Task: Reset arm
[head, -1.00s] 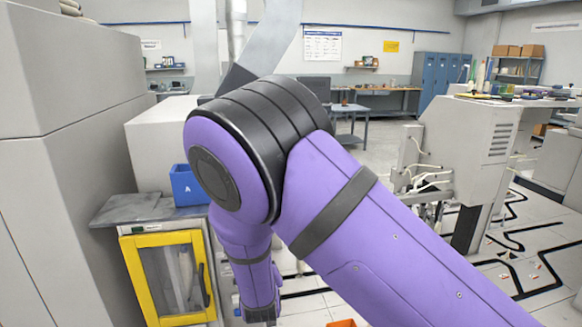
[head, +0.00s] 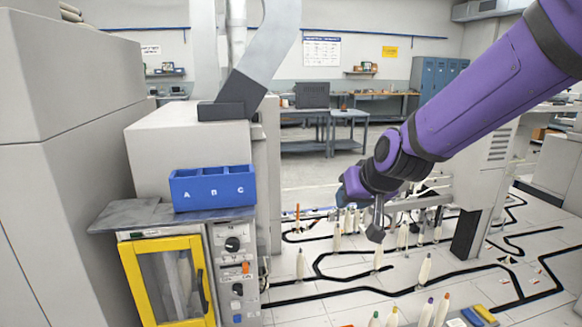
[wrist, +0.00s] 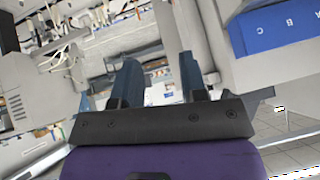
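My gripper (wrist: 157,70) is open in the wrist view, its two dark blue fingers apart with nothing seen between them. In the head view the end of my purple arm hangs at right of centre, where the fingers are small and hard to make out. A blue bin (head: 213,190) with compartments marked A, B and C stands upright on a grey cabinet top, left of my gripper and apart from it. The bin also shows upside down in the wrist view (wrist: 268,30). No contents show in its compartments.
Below the bin is a cabinet with a yellow-framed glass door (head: 162,240) and a control panel (head: 235,262). Several pale bobbins (head: 425,270) stand over the black-lined floor. A large grey machine (head: 60,190) fills the left. Open floor lies behind, before the workbenches.

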